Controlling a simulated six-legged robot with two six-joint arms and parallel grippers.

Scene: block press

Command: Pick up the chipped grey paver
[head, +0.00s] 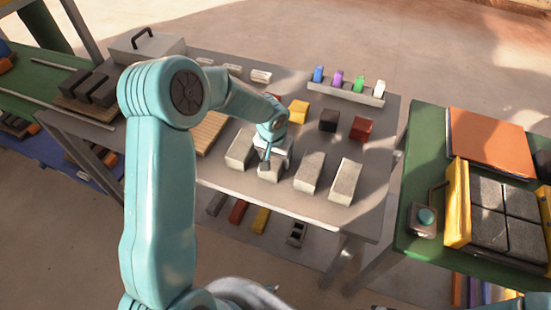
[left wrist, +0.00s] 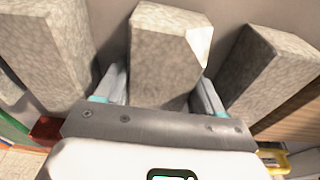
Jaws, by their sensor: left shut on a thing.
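The chipped grey paver (left wrist: 165,52) is a speckled grey block with a pale broken corner at its upper right in the left wrist view. My left gripper (left wrist: 160,92) is shut on it, with one finger on each side. In the head view my left gripper (head: 268,167) reaches down over this paver (head: 271,174) at the table's front row and hides most of it. I cannot tell if the paver is clear of the table. My right gripper is not in view.
Other grey pavers stand close by, one left (head: 240,149) and two right (head: 309,172) (head: 345,181). Behind are a yellow block (head: 299,111), a dark block (head: 328,121) and a red block (head: 361,129). A green bench (head: 408,190) with a yellow-sided press (head: 457,211) stands right.

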